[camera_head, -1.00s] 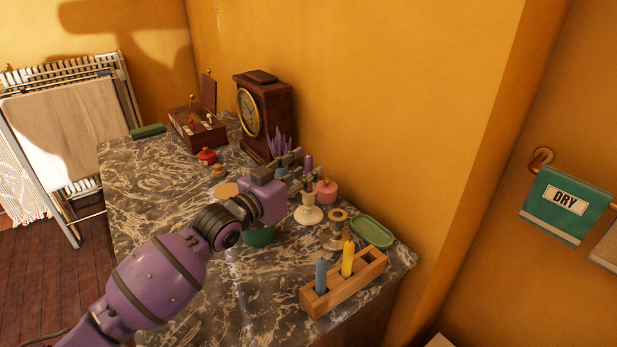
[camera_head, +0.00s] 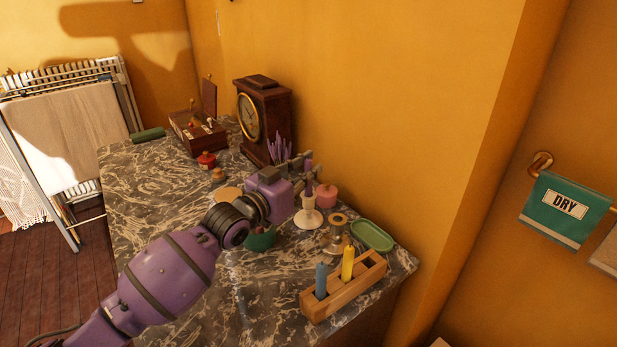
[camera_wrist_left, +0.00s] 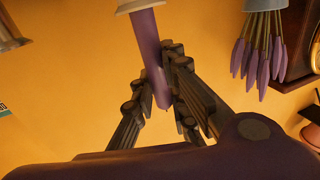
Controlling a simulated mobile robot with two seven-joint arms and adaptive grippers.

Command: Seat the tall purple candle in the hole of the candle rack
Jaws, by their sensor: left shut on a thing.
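The tall purple candle (camera_head: 309,188) stands upright in a white candlestick (camera_head: 308,216). In the left wrist view the candle (camera_wrist_left: 147,40) hangs from the top edge, the scene appearing upside down there. My left gripper (camera_head: 306,170) is shut on the candle's upper part; its fingers (camera_wrist_left: 160,82) lie on both sides of it, partly hiding it. The wooden candle rack (camera_head: 346,295) stands at the front right of the marble top. It holds a blue candle (camera_head: 321,281) and a yellow candle (camera_head: 348,263). My right gripper is not in view.
A brass candlestick (camera_head: 337,232), a pink jar (camera_head: 327,196) and a green oval dish (camera_head: 373,235) stand near the white candlestick. Purple tapers (camera_head: 279,151) and a clock (camera_head: 264,115) are behind. The orange wall is close on the right.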

